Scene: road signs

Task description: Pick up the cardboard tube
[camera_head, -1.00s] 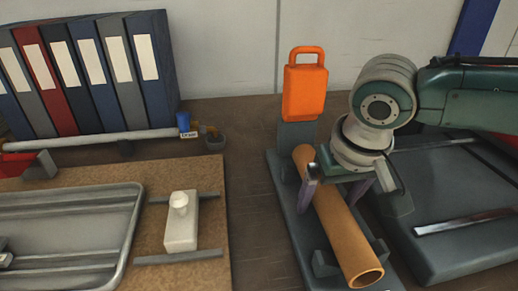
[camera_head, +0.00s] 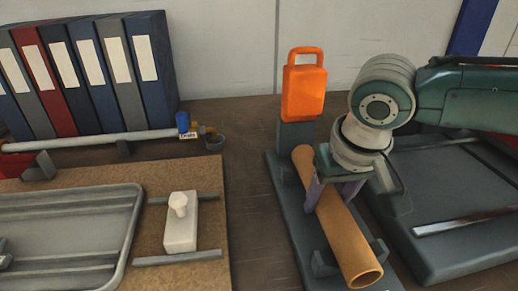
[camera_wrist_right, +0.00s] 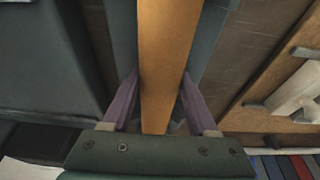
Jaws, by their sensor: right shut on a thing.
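The cardboard tube (camera_head: 350,244) is a brown hollow cylinder lying lengthwise on a dark grey rack (camera_head: 292,213), its open end toward the front. My right gripper (camera_head: 332,194) reaches down over the tube's middle, with a purple finger on each side. In the right wrist view the tube (camera_wrist_right: 166,55) runs between the two fingers (camera_wrist_right: 158,98), which are shut on it. The tube still appears low in the rack; I cannot tell whether it is clear of its supports. My left gripper is out of view.
A dark flat case (camera_head: 450,240) lies close on the right. On the left are a brown board (camera_head: 215,215) with a grey tray (camera_head: 128,240) and a white block (camera_head: 181,235), a pale pipe (camera_head: 90,140) and several binders (camera_head: 150,90).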

